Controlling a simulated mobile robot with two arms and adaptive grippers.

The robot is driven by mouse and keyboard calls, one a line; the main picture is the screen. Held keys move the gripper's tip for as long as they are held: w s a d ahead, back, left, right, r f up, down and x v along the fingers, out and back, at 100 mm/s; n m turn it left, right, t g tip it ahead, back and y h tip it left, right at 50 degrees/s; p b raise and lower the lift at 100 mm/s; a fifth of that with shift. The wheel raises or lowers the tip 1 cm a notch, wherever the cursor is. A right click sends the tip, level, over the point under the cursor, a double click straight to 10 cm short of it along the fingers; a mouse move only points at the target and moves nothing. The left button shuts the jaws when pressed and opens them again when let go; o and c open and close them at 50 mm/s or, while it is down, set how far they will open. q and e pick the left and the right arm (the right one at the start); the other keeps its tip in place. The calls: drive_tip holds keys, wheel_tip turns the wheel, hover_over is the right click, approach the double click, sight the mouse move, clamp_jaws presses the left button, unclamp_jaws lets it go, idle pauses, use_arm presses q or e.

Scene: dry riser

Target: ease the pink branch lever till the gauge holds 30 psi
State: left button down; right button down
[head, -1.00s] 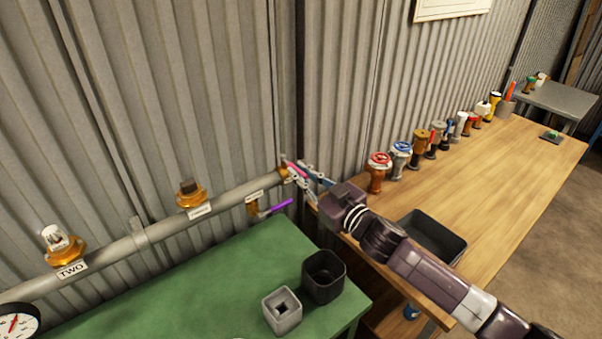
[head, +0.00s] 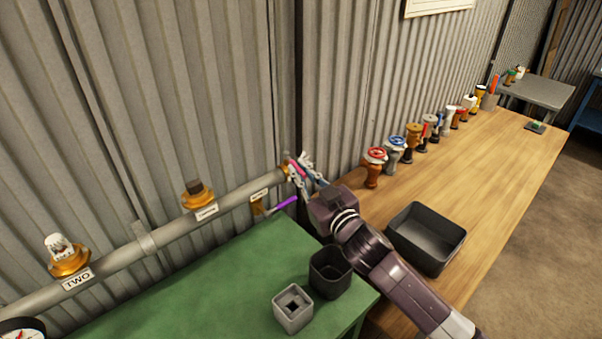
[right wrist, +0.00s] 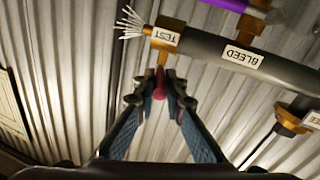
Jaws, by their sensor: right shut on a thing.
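The pink branch lever (head: 294,166) is at the right end of the grey pipe (head: 140,244), mostly hidden by my right gripper (head: 300,172). In the right wrist view the right gripper (right wrist: 160,86) is shut on the pink lever (right wrist: 159,93), just below the brass fitting (right wrist: 171,28) labelled TEST. The gauge (head: 22,328) is cut off at the lower left corner of the head view; its reading cannot be made out. My left gripper is not in view.
A purple lever (head: 285,203) hangs close to the left of my right gripper. Several valves and a black tray (head: 395,245) are on the wooden bench (head: 500,170).

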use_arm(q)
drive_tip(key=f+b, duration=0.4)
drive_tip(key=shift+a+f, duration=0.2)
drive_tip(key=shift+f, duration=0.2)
use_arm(e)
drive_tip(key=m+h, duration=0.1)
drive_tip(key=h, duration=0.1)
drive_tip(key=a+m+t+h, duration=0.1)
drive_tip(key=a+m+h, duration=0.1)
drive_tip(key=h, duration=0.1)
drive_tip(key=shift+s+a+m+t+h, duration=0.15)
drive_tip(key=shift+s+m+t+h, duration=0.15)
drive_tip(key=shift+s+t, duration=0.1)
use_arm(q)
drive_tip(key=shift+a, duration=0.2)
use_arm(e)
drive_tip(key=c, duration=2)
unclamp_jaws()
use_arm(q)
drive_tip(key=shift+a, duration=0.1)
use_arm(e)
drive_tip(key=s, duration=0.4)
drive_tip(key=s+d, duration=0.1)
drive_tip(key=s, duration=0.7)
drive_tip(key=shift+d, duration=0.35)
